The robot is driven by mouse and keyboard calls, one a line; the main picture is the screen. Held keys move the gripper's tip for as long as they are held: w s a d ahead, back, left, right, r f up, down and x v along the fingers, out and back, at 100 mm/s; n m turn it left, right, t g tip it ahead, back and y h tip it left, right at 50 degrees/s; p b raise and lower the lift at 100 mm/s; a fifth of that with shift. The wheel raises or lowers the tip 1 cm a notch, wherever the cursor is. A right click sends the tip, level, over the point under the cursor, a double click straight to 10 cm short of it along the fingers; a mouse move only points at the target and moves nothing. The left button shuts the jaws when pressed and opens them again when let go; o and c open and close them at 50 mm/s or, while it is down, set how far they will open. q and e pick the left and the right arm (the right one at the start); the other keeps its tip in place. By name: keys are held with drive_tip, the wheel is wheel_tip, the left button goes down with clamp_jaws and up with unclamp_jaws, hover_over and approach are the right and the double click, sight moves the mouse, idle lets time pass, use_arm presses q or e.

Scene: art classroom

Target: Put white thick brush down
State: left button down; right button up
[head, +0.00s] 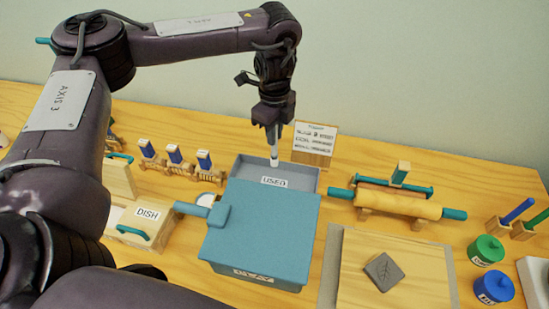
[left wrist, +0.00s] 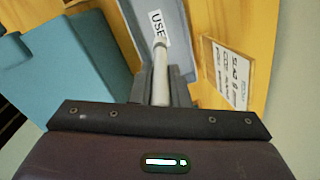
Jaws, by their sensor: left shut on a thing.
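My left gripper (head: 272,115) is shut on the white thick brush (head: 273,146), which hangs roughly upright with its end down. The brush also shows in the left wrist view (left wrist: 161,75), between the two fingers (left wrist: 161,88). Its lower end is over the grey tray labelled USED (head: 306,176); the tray also shows in the left wrist view (left wrist: 180,18). I cannot tell whether the brush touches the tray floor. My right gripper is not in view.
A blue-teal bin with a lid (head: 262,225) stands right in front of the tray. A written card (head: 314,140) stands behind it. A rolling pin (head: 398,203) lies to the right, several blue-handled tools in a rack (head: 174,153) to the left. A DISH box (head: 139,228) is at left.

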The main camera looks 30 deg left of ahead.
sight(274, 154)
use_arm(q)
wheel_tip(274, 154, down, 4)
drive_tip(key=shift+f+b, duration=0.25)
drive_tip(key=shift+b, duration=0.15)
drive_tip(key=shift+f, duration=1.75)
drive_tip(key=shift+s+f, duration=0.1)
drive_tip(key=shift+f, duration=0.1)
drive_tip(key=c, duration=1.4)
unclamp_jaws()
